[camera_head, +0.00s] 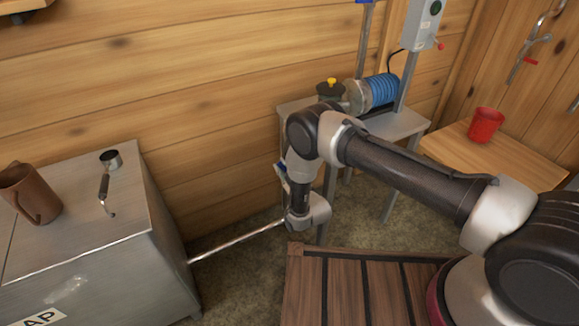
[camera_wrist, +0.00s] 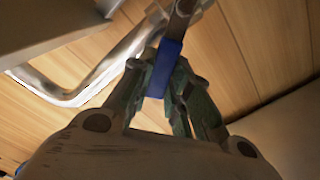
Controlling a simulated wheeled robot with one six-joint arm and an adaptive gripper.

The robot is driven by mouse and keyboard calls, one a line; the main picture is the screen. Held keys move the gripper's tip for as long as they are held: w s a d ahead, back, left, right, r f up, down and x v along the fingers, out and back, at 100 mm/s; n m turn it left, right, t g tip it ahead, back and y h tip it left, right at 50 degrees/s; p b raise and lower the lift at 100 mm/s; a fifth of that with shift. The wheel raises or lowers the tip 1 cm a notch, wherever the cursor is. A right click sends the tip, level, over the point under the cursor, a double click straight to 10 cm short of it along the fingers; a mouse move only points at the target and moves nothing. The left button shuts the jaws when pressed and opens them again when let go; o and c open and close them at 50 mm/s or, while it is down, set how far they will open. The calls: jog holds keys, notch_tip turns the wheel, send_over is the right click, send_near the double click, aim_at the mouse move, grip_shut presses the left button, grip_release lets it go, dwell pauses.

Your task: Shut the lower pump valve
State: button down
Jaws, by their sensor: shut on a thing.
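The lower pump valve's blue handle (camera_wrist: 164,68) is upright in the middle of the wrist view, with a metal pipe end (camera_wrist: 183,18) just above it. My gripper (camera_wrist: 168,82) is closed around the blue handle, with a green-padded finger on each side. A bent shiny pipe (camera_wrist: 75,92) runs to the left of the handle. In the head view a small blue piece (camera_head: 281,178) shows beside my wrist, under the pump stand. My arm hides most of the valve there, so how far it is turned cannot be told.
The blue pump motor (camera_head: 378,91) sits on a metal stand (camera_head: 400,126). A grey switch box (camera_head: 422,24) is above it. A metal sap tank (camera_head: 85,215) stands left, joined by a pipe (camera_head: 235,241). A red cup (camera_head: 486,125) is on a wooden table at right.

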notch_tip(320, 180, down, 6)
jog(key=s+a+n, duration=0.1)
jog(key=a+n, duration=0.1)
jog(key=n, duration=0.9)
jog(key=shift+s+a, duration=0.25)
jog(key=shift+s, duration=0.15)
jog(key=c, duration=1.3)
grip_release()
jog(key=shift+r, duration=0.1)
jog(key=v, duration=1.2)
